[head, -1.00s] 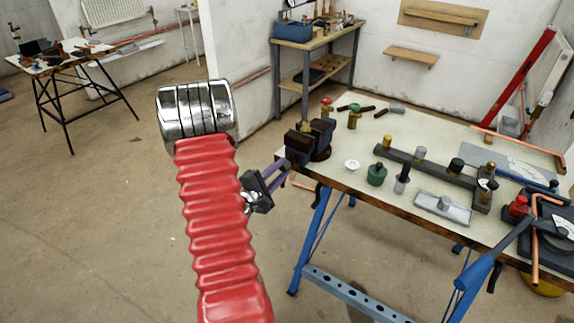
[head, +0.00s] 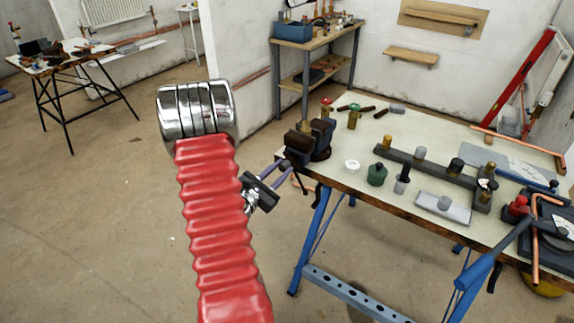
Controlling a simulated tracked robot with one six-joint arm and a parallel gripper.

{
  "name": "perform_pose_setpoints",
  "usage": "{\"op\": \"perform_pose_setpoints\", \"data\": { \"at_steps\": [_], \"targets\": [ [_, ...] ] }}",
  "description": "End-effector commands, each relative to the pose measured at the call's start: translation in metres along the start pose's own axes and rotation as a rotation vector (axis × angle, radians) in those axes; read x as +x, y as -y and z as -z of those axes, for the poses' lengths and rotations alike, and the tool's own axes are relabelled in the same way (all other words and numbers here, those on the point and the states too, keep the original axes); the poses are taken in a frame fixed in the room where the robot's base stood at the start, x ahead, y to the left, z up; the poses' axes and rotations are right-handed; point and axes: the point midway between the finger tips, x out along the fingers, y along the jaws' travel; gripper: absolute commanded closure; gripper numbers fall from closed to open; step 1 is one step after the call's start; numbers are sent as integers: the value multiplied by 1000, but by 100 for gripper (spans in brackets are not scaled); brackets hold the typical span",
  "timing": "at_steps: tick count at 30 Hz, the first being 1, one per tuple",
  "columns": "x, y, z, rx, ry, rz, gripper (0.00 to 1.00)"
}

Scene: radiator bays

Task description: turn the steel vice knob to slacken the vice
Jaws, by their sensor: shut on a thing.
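The dark vice (head: 311,140) is fixed at the left corner of the workbench, with brownish jaws. My gripper (head: 284,166) reaches from behind my red arm sleeve to the front of the vice, its two purplish fingers pointing right and up at it. The fingers are shut on the vice knob, which is too small and covered to make out clearly. A thin dark bar (head: 300,184) hangs down just below the fingertips.
The workbench (head: 352,179) has blue legs (head: 312,240) below the vice. A white round piece (head: 352,166), a green-capped pot (head: 377,174) and a dark manifold bar (head: 433,169) stand on it. Open floor lies to the left.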

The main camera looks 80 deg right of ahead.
Motion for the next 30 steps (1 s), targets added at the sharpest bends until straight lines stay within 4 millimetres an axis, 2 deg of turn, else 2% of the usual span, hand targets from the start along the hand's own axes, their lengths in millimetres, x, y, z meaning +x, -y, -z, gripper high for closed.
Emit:
{"op": "perform_pose_setpoints", "data": {
  "at_steps": [15,25,26,30],
  "targets": [
    [3,-1,-2,-397,5,1,100],
    [3,-1,-2,-455,6,2,100],
    [3,-1,-2,-455,6,2,75],
    [2,-1,-2,-455,4,1,65]
  ]
}}
